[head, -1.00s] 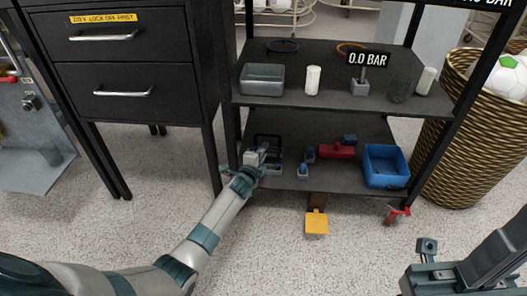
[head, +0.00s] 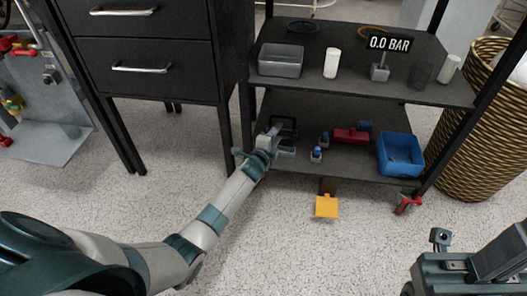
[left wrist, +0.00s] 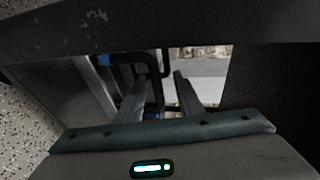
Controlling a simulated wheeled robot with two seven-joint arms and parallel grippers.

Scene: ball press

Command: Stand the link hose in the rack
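The link hose (head: 283,124) looks like a black bent tube at the left end of the lower shelf. In the left wrist view the black hose (left wrist: 151,63) curves beyond and between the two fingers, with blue parts near it. A small grey holder, perhaps the rack (head: 288,151), is at its foot; I cannot tell how the hose sits in it. My left gripper (head: 257,143) is at the shelf's left front edge, its fingers apart, and it also shows in the left wrist view (left wrist: 160,98). My right gripper (head: 440,255) is at the lower right, its fingers unclear.
The lower shelf (head: 340,168) also bears small blue-topped parts (head: 317,153), a red part (head: 350,135) and a blue bin (head: 400,154). The upper shelf lies above. A yellow plate (head: 327,207) and a red handle (head: 407,204) stick out below the front edge. A drawer cabinet stands left.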

